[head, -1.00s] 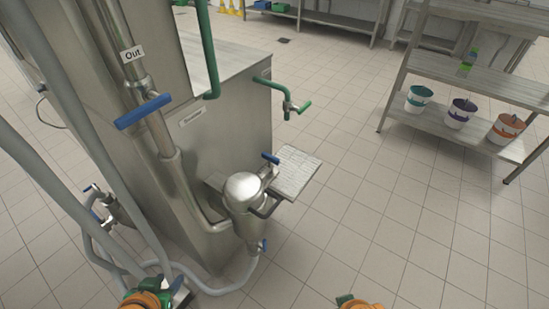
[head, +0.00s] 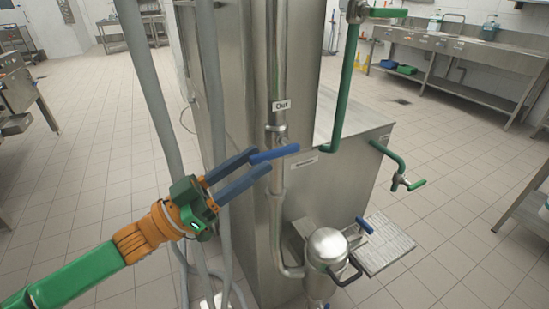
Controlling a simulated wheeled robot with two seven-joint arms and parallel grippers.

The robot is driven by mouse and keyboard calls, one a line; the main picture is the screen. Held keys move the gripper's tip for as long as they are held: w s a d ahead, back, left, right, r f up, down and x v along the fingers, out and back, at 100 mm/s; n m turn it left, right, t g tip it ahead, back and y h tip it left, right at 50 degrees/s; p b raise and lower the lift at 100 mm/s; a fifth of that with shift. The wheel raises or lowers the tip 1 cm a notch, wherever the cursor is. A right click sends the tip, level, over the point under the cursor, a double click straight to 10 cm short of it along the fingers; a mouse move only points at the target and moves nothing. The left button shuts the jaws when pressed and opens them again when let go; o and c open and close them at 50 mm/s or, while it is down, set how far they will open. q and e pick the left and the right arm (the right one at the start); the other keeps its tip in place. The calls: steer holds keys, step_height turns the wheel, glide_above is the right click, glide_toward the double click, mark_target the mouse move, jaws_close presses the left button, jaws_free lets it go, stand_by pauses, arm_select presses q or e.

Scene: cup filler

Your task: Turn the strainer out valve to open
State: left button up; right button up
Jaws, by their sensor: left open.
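A blue valve handle (head: 280,153) sits on the vertical steel pipe (head: 278,90), just below the white "Out" label (head: 287,104). It lies crosswise to the pipe. My left gripper (head: 260,159) is open, with its two long grey-blue fingers pointing right at the handle. The handle's left end appears at or between the fingertips; I cannot tell whether they touch. The domed steel strainer vessel (head: 327,248) stands lower right, with another blue handle (head: 364,225) beside it. My right gripper is out of view.
Grey hoses (head: 150,95) hang close to my left gripper. A green pipe (head: 345,85) rises right of the label, and a green valve handle (head: 410,184) sticks out farther right. A steel step plate (head: 385,245) is low beside the strainer. Tiled floor is free on the left.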

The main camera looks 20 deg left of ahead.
mark_target(270, 151)
arm_select(q)
steer(key=shift+x, duration=1.7)
jaws_close()
